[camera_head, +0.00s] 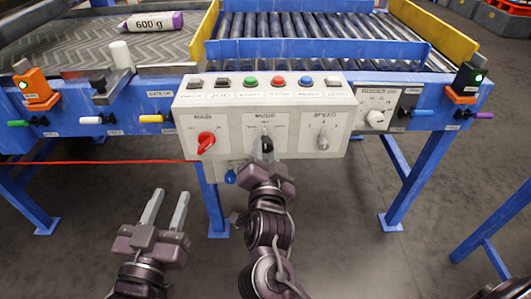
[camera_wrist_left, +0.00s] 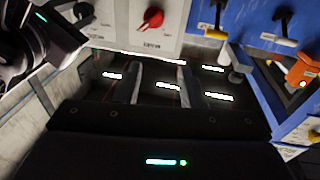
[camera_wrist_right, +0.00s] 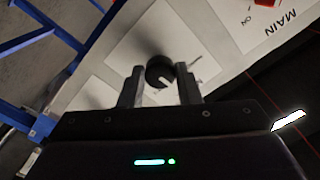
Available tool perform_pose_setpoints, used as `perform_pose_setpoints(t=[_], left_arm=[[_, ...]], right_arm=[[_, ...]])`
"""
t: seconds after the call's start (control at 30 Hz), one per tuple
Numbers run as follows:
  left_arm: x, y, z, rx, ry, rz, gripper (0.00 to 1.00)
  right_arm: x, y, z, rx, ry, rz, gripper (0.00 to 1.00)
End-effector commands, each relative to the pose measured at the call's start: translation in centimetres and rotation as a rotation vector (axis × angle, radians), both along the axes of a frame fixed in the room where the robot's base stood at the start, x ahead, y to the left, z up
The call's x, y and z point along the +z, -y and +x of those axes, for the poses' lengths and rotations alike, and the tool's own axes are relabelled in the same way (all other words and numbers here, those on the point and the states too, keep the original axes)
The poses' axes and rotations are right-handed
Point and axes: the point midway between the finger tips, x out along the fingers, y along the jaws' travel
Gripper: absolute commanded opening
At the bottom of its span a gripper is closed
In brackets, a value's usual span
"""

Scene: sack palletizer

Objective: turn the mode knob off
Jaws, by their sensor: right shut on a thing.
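The mode knob (camera_head: 267,145) is the small black knob on the middle plate of the light grey control box (camera_head: 182,136). My right gripper (camera_head: 267,157) is at it from the front and partly covers it and its plate. In the right wrist view the round black knob (camera_wrist_right: 159,70) with a white pointer mark sits between the fingertips of my right gripper (camera_wrist_right: 160,82), which is shut on it. The position the pointer indicates cannot be read. My left gripper (camera_head: 165,208) is open and empty, low in front of the box, with parted fingers.
A red main knob (camera_head: 206,142) is left of the mode knob, and a grey speed knob (camera_head: 323,141) is right. Several push buttons (camera_head: 278,81) line the box top. A blue knob (camera_head: 230,177) hangs below. A red cord (camera_head: 100,162) runs along the left. Floor in front is clear.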

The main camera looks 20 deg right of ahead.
Motion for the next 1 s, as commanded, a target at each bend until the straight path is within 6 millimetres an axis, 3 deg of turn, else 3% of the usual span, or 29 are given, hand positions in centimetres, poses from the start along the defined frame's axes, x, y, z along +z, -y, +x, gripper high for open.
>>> perform_pose_setpoints(t=[0.23, 0.73, 0.77, 0.9, 1.0], left_arm=[[1.8, -0.2, 0.1, 0.003, 0.063, -0.021, 0.36], [1.5, -0.1, 0.1, 0.001, 0.060, -0.023, 0.36], [1.4, 0.0, 0.1, 0.001, 0.059, -0.023, 0.36], [1.3, 0.0, 0.1, 0.001, 0.055, -0.022, 0.36], [1.3, 0.0, 0.1, 0.001, 0.055, -0.022, 0.36]], right_arm=[[-0.1, 0.0, 0.0, -0.002, 0.020, 0.075, 0.07], [0.0, 0.0, 0.0, -0.002, 0.026, 0.094, 0.07], [0.0, 0.0, 0.0, -0.002, 0.026, 0.094, 0.33], [0.0, 0.0, 0.0, -0.001, 0.026, 0.093, 0.51], [0.0, 0.0, 0.0, -0.001, 0.026, 0.092, 0.52]])
